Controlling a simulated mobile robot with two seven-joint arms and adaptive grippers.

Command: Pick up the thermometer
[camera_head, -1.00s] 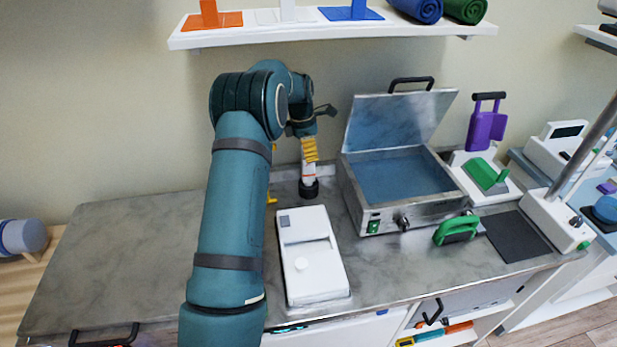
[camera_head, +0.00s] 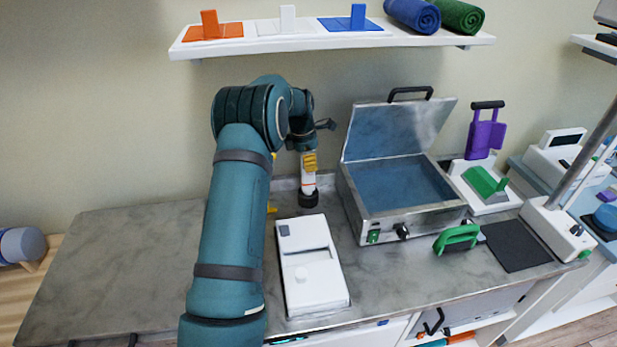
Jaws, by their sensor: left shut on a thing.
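The likely thermometer (camera_head: 308,181) is a slim upright thing with a yellow ribbed upper part, a white lower part and an orange band. Its foot is in a dark round base on the metal counter, behind the white box. My left gripper (camera_head: 308,149) is at its top, shut on its yellow part. My arm and the dark gripper body hide much of the hold. My right gripper is not in view.
A white box (camera_head: 310,270) lies just in front. An open metal basin (camera_head: 372,215) with its lid up stands close on the right. A green-handled tool (camera_head: 457,238) and dark mat (camera_head: 518,245) lie further right. A wall shelf (camera_head: 330,42) hangs above. The counter's left (camera_head: 110,260) is clear.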

